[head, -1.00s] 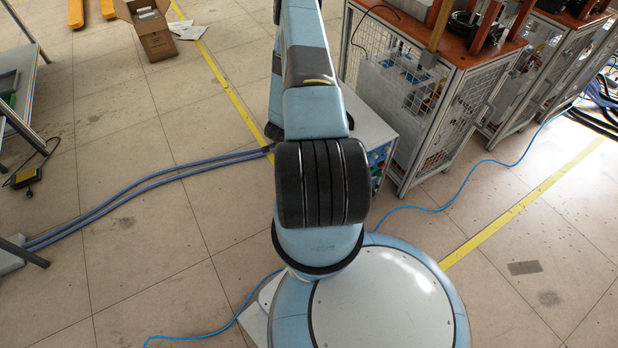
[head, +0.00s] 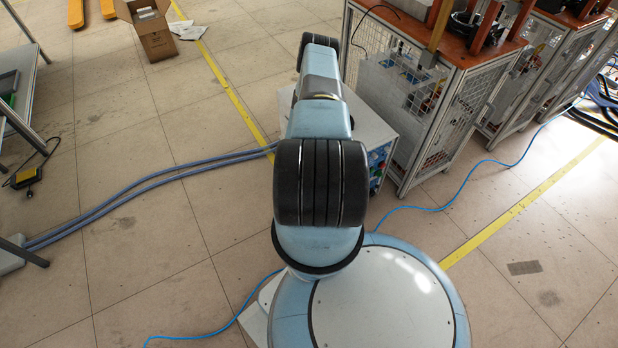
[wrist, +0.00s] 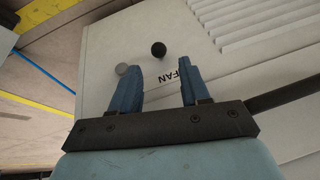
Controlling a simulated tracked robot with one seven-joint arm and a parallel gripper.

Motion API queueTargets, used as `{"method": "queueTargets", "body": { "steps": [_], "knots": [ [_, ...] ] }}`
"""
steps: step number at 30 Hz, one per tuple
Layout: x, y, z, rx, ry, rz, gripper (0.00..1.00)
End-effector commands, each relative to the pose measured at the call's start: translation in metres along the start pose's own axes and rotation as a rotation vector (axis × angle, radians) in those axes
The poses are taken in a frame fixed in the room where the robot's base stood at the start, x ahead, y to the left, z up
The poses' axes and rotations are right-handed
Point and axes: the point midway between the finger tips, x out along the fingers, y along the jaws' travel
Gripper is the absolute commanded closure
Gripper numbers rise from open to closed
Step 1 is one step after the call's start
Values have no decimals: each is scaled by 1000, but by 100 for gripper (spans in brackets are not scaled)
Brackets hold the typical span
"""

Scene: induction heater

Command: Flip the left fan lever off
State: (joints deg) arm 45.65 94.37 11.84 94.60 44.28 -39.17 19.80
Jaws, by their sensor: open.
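In the wrist view, my gripper (wrist: 159,68) has its two blue fingers spread apart, with nothing between them. A round black knob-like end (wrist: 158,49) shows just beyond the gap between the fingertips. A round grey knob-like part (wrist: 122,69) shows beside the left fingertip; I cannot tell whether they touch. Which of these is the left fan lever, and its position, I cannot tell. In the head view, my gripper is hidden behind my arm, which extends over a grey cabinet (head: 372,128).
A caged workstation (head: 430,95) with a brown top stands right behind the cabinet. Louvred slots (wrist: 262,22) lie at the panel's upper right. Blue hoses (head: 150,183) and a thin blue cable (head: 440,209) cross the floor. A cardboard box (head: 150,30) stands far back. Floor at left is mostly clear.

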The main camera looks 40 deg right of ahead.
Motion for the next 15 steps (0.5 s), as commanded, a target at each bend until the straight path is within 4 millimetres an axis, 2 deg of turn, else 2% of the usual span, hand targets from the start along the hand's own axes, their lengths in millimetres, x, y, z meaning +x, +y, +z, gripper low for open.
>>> {"method": "queueTargets", "body": {
  "steps": [6,15],
  "knots": [
    [33,0,0,1,0,0,54],
    [51,-1,0,-1,0,-1,54]
  ]
}}
